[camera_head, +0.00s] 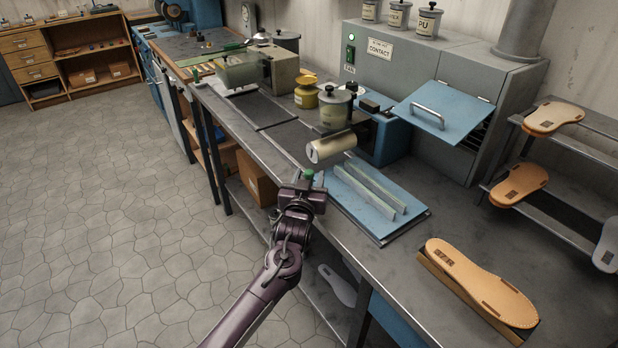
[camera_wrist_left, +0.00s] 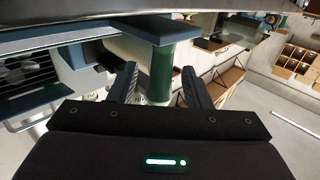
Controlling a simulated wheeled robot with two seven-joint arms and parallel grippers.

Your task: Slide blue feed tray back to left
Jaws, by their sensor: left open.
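The blue feed tray (camera_head: 358,210) lies flat on the grey bench, with two pale parallel rails on top. A silver roller (camera_head: 331,147) sits just beyond its far end. My left gripper (camera_head: 309,181) is at the tray's left side, near the bench's front edge. A small green knob (camera_head: 309,173) shows at its fingertips. In the left wrist view a green upright post (camera_wrist_left: 155,75) stands between the spread fingers, with a dark blue flat piece above it. Gaps show beside the post, so the jaws look open. Whether a finger touches it I cannot tell. My right gripper is not in view.
A tan sole on a block (camera_head: 480,285) lies on the bench right of the tray. A grey cabinet with a blue flap (camera_head: 445,112) stands behind. A yellow pot (camera_head: 306,93) and a glass jar (camera_head: 334,108) stand beyond the roller. Floor is clear at left.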

